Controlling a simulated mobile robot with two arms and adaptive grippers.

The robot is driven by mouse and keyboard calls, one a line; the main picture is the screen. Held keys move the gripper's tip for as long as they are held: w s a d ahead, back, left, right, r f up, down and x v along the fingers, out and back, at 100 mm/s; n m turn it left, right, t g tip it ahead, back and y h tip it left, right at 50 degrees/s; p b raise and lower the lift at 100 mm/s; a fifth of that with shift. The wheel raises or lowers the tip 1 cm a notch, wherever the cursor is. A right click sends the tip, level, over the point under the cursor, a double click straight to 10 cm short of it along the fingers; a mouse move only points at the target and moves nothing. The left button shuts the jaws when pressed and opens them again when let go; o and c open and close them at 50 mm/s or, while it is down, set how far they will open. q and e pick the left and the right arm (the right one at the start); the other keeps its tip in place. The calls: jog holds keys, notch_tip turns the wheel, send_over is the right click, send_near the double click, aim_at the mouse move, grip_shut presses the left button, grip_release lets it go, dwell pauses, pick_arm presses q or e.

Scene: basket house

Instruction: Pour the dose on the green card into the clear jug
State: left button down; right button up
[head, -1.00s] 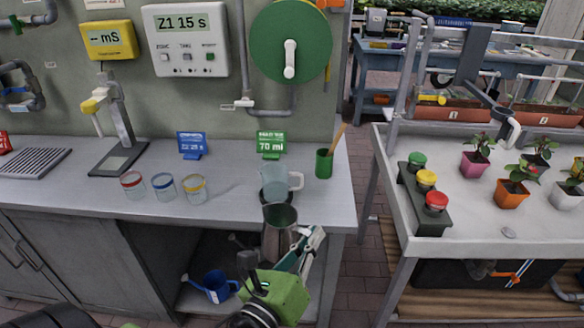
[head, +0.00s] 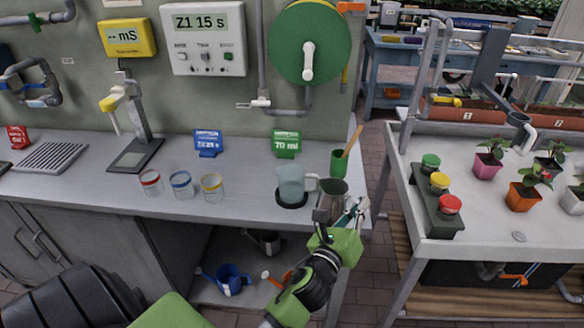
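The green card (head: 286,143) reads 70 ml and stands at the back of the bench. The clear jug (head: 291,181) stands upright on a dark round base in front of the card, its handle to the right. I cannot tell whether it holds liquid. The cup's contents are not clear.
A green pot (head: 338,164) with a wooden stick stands behind the cup. A blue card (head: 208,142) and several small colour-rimmed glasses (head: 182,186) are to the left. A blue watering can (head: 228,279) sits on the lower shelf. A gap separates the bench from the plant table (head: 480,235).

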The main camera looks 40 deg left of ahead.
pick_arm(q)
jog(key=shift+w, duration=0.85)
pick_arm(e)
jog(key=shift+a+r, duration=0.1)
jog(key=shift+r, duration=0.1)
jog(key=shift+a, duration=0.1)
pick_arm(q)
jog(key=a+r+n+p, duration=0.8)
jog(key=a+r+n, duration=0.3)
jog(key=r+n, duration=0.1)
jog(key=shift+s+a+r+n+p, duration=0.25)
jog(key=shift+s+n+p, duration=0.1)
jog(key=shift+n, duration=0.25)
pick_arm(e)
notch_tip(320, 180, up, 8)
jog(key=shift+s+a+r, duration=0.15)
jog(key=shift+r, duration=0.1)
pick_arm(q)
jog(key=shift+a+f+n+b, duration=0.2)
jog(key=shift+a+n+b, duration=0.2)
jog(key=shift+n, duration=0.2)
pick_arm(e)
jog(key=shift+f, duration=0.35)
